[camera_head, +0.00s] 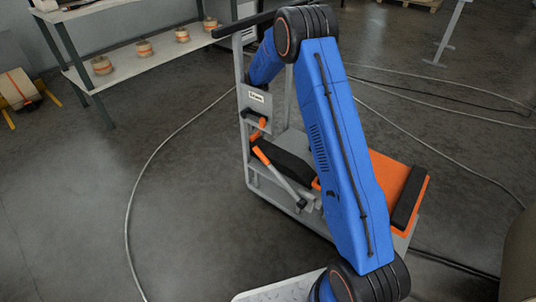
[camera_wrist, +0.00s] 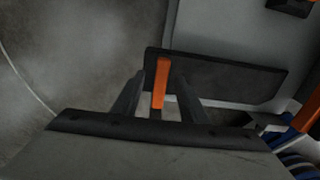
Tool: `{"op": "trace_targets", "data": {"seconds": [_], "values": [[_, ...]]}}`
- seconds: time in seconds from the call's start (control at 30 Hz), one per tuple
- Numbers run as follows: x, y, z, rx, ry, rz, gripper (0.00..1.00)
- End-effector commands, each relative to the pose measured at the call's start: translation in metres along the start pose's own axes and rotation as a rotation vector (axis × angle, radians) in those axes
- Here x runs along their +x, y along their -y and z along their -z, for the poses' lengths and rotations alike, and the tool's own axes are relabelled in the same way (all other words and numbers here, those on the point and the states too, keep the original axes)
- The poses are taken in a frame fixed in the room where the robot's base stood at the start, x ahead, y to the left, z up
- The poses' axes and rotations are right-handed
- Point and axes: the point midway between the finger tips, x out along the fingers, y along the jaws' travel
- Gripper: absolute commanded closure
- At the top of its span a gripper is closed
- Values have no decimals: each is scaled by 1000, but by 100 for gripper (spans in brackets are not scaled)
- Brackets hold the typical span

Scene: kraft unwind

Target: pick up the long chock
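In the wrist view, a long dark block (camera_wrist: 225,78), which looks like the long chock, lies across a grey surface with an orange strip (camera_wrist: 160,85) near its left end. My gripper (camera_wrist: 159,78) has its two fingers apart, one on each side of the orange strip, with gaps visible. Whether the fingers reach down to the block I cannot tell. In the head view, a black block (camera_head: 284,160) lies on the grey cart (camera_head: 323,227), partly behind my blue arm; it may be the same block. My gripper is not clearly visible there.
A black bar (camera_head: 409,197) lies on the cart's orange part (camera_head: 387,173). An orange-ended lever (camera_head: 279,174) stands at the cart's near side. A shelf table (camera_head: 135,50) with several rolls is at the upper left. Cables (camera_head: 140,185) run over open floor.

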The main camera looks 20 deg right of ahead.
Motion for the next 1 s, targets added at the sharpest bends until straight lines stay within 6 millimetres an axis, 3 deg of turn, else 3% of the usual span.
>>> {"op": "trace_targets", "data": {"seconds": [0.23, 0.5, 0.53, 0.7, 1.0], "values": [[34, 2, 2, 0, -1, 2, 61], [40, 2, 2, 0, 0, 0, 61], [40, 2, 2, 0, 0, 0, 63], [40, 2, 2, 0, 0, 1, 100], [38, 2, 1, 0, 0, 0, 100]]}}
